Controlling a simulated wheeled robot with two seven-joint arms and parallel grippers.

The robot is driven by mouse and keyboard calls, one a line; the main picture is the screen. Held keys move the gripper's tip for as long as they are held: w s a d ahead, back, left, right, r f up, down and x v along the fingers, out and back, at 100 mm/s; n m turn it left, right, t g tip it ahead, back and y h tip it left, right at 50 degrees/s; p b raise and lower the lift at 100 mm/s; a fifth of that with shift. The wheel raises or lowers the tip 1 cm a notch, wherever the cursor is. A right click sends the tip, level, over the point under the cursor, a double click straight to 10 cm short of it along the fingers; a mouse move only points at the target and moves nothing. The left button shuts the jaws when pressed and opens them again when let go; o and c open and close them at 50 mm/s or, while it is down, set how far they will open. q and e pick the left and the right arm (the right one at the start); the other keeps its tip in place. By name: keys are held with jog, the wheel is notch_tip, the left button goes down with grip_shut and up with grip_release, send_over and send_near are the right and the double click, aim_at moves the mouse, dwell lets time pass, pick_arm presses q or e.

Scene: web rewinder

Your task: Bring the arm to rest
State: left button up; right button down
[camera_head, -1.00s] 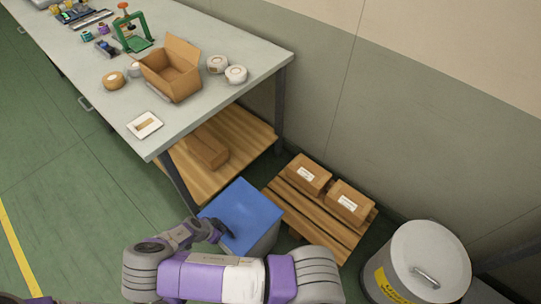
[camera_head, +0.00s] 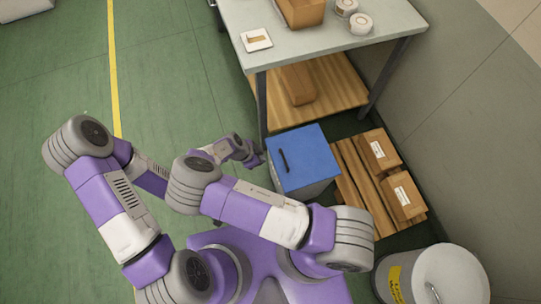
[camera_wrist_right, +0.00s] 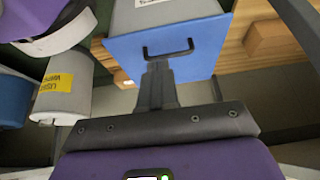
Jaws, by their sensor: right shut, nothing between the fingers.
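My right gripper (camera_head: 255,158) is shut and empty. It is beside the left edge of a box with a blue lid (camera_head: 310,160). In the right wrist view its closed fingers (camera_wrist_right: 157,85) point toward the black handle (camera_wrist_right: 168,50) on the blue lid (camera_wrist_right: 205,45); whether they touch it I cannot tell, but nothing is between them. My right arm is bent, its elbow to the left and its forearm reaching back toward the box. My left arm is folded at the left; its forearm passes behind my right elbow, and its gripper is hidden.
A worktable (camera_head: 345,45) with a lower wooden shelf (camera_head: 345,95) stands behind the blue-lidded box. A pallet (camera_head: 358,185) with two cartons is right of it. A lidded grey bin (camera_head: 450,275) stands at lower right. Green floor at left is open.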

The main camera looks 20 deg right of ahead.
jog(key=shift+a+r, duration=0.35)
jog(key=shift+a, duration=0.2)
jog(key=shift+s, duration=0.1)
jog(key=s+d+f+n+g+y, duration=0.2)
jog(key=s+d+n, duration=0.1)
jog(key=s, duration=0.3)
jog(key=s+d+f+n+g+y, duration=0.1)
jog(key=s+d+f+n+y, duration=0.15)
jog(key=s+d, duration=0.2)
jog(key=s+a+r+n+t+y, duration=0.2)
jog(key=a+r+n+t+y, duration=0.1)
jog(key=n, duration=0.6)
jog(key=shift+s+a+r+y, duration=0.25)
jog(key=shift+a+r+y, duration=0.2)
jog(key=shift+r+y, duration=0.75)
jog(key=shift+r, duration=0.15)
